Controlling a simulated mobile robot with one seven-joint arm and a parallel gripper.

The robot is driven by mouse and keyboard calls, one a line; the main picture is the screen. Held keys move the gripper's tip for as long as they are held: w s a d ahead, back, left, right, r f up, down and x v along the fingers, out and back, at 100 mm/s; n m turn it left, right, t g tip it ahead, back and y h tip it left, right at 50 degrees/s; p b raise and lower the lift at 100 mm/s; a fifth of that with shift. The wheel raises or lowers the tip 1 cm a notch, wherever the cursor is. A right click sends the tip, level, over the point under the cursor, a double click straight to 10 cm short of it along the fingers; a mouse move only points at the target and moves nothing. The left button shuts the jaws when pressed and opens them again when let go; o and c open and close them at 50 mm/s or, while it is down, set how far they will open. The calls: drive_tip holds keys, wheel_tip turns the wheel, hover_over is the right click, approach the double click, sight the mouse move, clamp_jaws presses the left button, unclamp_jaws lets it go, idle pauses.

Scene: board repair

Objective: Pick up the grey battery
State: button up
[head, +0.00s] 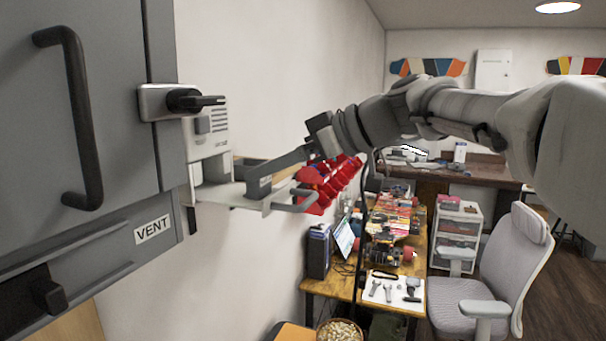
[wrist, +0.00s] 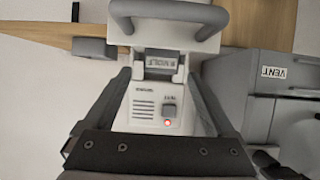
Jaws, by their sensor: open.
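The grey battery (wrist: 160,68), marked with a partly readable word like "VOLT", sits in a white wall-side unit (wrist: 152,108) in the wrist view. The unit has vent slots, a grey button and a lit red light. My gripper (wrist: 163,76) is open, with one finger to each side of the unit and its tips about level with the battery; I cannot tell their depth. In the head view my gripper (head: 252,190) reaches left toward the white unit (head: 209,132). I cannot make out the battery clearly there.
A grey cabinet (head: 80,120) with handles and a VENT label stands close at the left. A looped grey handle (wrist: 168,14) lies beyond the battery. Red bins (head: 325,185) hang behind my gripper. A cluttered workbench (head: 345,290) and chair (head: 497,265) stand lower right.

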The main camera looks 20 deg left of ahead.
drive_tip(key=shift+a+f, duration=0.2)
drive_tip(key=shift+a, duration=0.25)
clamp_jaws()
drive_tip(key=shift+r, duration=0.1)
